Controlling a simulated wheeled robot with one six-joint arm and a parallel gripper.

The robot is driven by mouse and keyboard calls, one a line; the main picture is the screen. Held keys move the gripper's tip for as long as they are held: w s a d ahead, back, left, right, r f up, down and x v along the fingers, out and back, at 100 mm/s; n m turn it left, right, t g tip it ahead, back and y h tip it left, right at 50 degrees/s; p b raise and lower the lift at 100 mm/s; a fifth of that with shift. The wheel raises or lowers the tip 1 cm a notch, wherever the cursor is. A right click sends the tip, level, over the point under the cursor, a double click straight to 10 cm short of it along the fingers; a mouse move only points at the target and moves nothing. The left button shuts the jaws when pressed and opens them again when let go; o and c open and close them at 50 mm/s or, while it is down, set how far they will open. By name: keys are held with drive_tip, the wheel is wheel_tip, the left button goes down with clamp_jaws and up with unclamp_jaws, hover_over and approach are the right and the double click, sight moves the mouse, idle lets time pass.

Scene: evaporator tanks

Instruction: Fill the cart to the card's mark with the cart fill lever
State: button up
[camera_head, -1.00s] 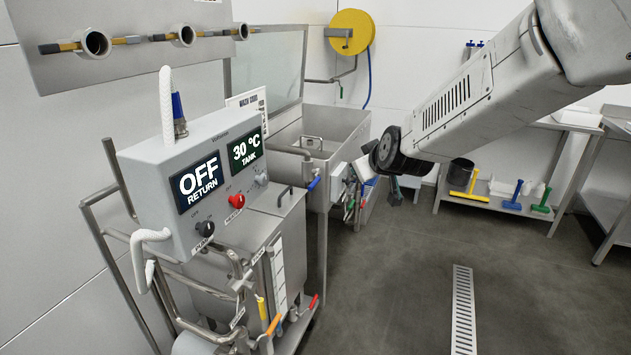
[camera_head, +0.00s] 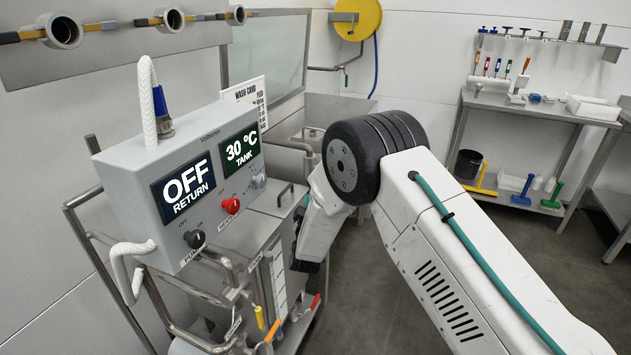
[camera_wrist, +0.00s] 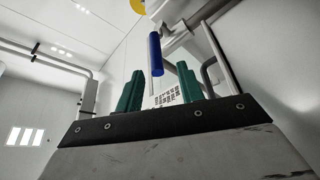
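A lever with a blue handle (camera_wrist: 155,54) stands ahead of my gripper in the wrist view. In the head view only a sliver of blue (camera_head: 306,200) shows beside my wrist. My gripper (camera_wrist: 158,88) is open, its two green fingers apart with nothing between them. The blue handle lies in line with the gap, apparently beyond the fingertips. The wash card (camera_head: 246,91) stands behind the control box; its small text is unreadable. The cart's upright level strip (camera_head: 279,276) shows on its front, but I cannot read a level.
The control box (camera_head: 178,185) reads OFF return and 30 °C tank, with a black knob (camera_head: 194,239) and a red knob (camera_head: 230,205). Yellow, orange and red handles sit low on the cart. A steel table (camera_head: 530,113) stands at the back right. Some floor is open before it.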

drive_tip(key=x, duration=0.7)
drive_tip(key=shift+d, duration=0.4)
clamp_jaws()
